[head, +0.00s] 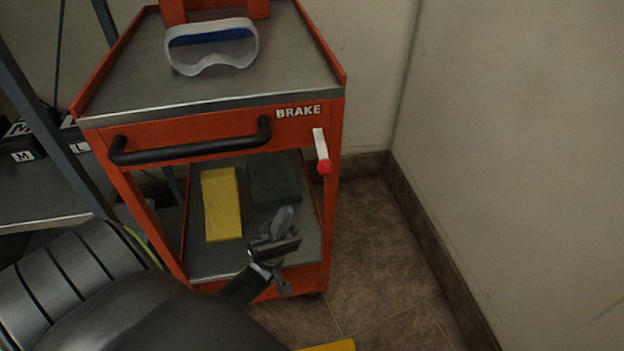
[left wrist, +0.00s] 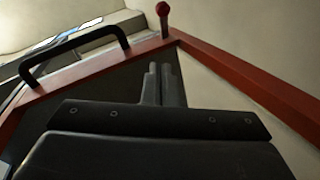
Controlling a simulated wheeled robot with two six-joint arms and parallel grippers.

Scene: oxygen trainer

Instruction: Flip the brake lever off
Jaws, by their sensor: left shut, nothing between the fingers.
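The brake lever (head: 320,146) is a short white bar with a red knob on the front right of the orange cart, below the white word BRAKE. It hangs down, slightly tilted, with the knob at its lower end. In the left wrist view the lever's red knob (left wrist: 163,9) shows at the top. My left gripper (head: 284,217) is shut and empty, in front of the cart's lower shelf, below and left of the lever and apart from it. Its closed fingers (left wrist: 161,84) also show in the left wrist view. My right gripper is not in view.
The orange cart (head: 335,205) has a black handle (head: 190,146) left of the lever. A mask (head: 213,50) lies on its top. A yellow block (head: 221,203) and a dark box (head: 273,180) are on the lower shelf. A wall (head: 510,150) stands to the right, with bare floor between.

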